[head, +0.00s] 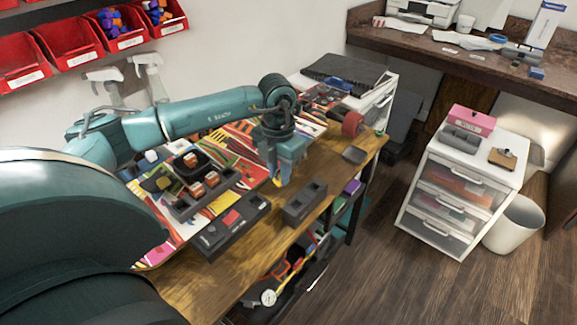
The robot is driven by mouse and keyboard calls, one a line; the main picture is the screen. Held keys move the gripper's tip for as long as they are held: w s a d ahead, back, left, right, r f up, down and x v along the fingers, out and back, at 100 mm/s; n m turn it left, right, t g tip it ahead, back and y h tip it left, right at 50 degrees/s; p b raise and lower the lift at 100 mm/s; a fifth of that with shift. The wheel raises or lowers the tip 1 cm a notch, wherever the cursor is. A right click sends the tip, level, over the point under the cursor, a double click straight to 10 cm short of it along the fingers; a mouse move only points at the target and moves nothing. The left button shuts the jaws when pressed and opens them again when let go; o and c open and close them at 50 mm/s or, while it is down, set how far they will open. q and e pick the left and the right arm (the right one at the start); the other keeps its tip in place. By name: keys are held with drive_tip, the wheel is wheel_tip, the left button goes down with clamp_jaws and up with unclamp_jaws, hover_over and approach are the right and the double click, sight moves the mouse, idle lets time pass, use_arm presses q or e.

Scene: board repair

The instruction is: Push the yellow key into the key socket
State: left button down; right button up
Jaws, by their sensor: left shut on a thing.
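My left gripper (280,174) hangs over the workbench, pointing down. It is shut on the yellow key (277,182), of which only a small yellow end shows below the fingers. A dark block with openings in its top (304,204) sits on the wood just below and to the right of the gripper. A long black board with a red part (231,226) lies to the left of that block. I cannot tell which of these has the key socket. The key looks apart from both. My right gripper is not in view.
A dark tray with orange-brown cubes (187,208) and a black bowl lie on the colourful mat. A red cylindrical thing (351,123) and a small grey dish (354,155) are near the bench's far end. Bare wood shows along the front edge. A white drawer unit (460,185) stands apart.

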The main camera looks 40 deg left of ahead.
use_arm(q)
drive_tip(key=shift+s+a, duration=0.5)
drive_tip(key=shift+s, duration=0.3)
drive_tip(key=shift+s+a, duration=0.45)
drive_tip(key=shift+s, duration=0.35)
drive_tip(key=shift+s+a, duration=0.5)
drive_tip(key=shift+s, duration=0.3)
drive_tip(key=shift+s+a, duration=0.15)
drive_tip(key=shift+s, duration=0.2)
drive_tip(key=shift+r, duration=0.1)
drive_tip(key=shift+f+b, duration=0.7)
drive_tip(key=shift+b, duration=0.15)
drive_tip(key=shift+f+b, duration=1.05)
drive_tip(key=shift+b, duration=0.1)
idle(1.2)
